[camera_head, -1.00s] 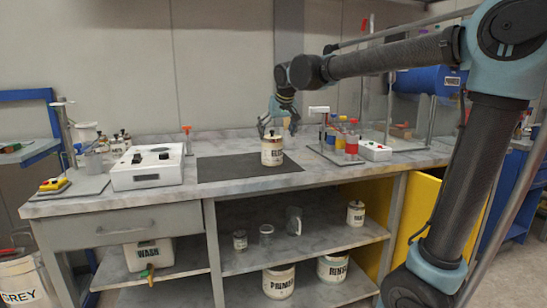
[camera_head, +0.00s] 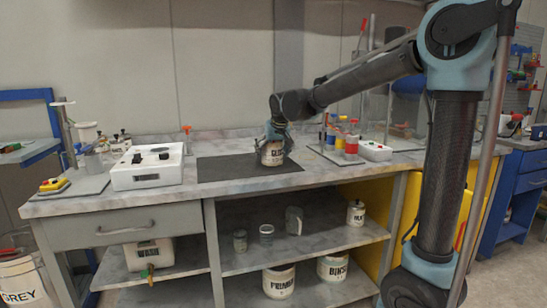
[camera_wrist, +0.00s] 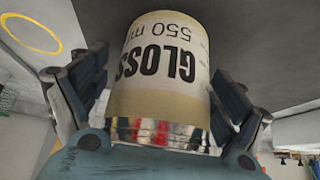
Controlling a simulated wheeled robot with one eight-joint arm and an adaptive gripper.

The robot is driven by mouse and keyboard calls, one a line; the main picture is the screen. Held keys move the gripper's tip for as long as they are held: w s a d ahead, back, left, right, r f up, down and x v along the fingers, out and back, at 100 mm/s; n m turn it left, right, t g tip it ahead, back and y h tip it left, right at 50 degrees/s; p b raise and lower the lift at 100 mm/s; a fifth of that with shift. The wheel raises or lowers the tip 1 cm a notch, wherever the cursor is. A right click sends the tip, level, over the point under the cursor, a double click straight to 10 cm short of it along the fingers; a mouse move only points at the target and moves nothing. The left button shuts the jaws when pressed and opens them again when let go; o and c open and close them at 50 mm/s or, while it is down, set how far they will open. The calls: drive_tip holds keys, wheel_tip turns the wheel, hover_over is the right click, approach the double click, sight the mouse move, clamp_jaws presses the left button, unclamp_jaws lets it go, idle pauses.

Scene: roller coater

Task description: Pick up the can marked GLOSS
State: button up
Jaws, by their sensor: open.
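The cream can marked GLOSS (camera_head: 271,155) stands on the dark mat (camera_head: 225,172) on the workbench. In the wrist view the GLOSS can (camera_wrist: 160,65) fills the middle, with its label upside down and "550 ml" on it. My gripper (camera_head: 277,136) is open and low over the can, coming from above. In the wrist view my gripper's fingers (camera_wrist: 155,95) stand on both sides of the can. Whether they touch it I cannot tell.
A white scale-like box (camera_head: 147,167) stands left of the mat. A rack with coloured bottles (camera_head: 340,140) and a white device (camera_head: 375,151) stand to the right. The shelf below holds jars and cans (camera_head: 278,281). The mat's left part is clear.

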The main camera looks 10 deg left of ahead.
drive_tip(key=c, duration=1.5)
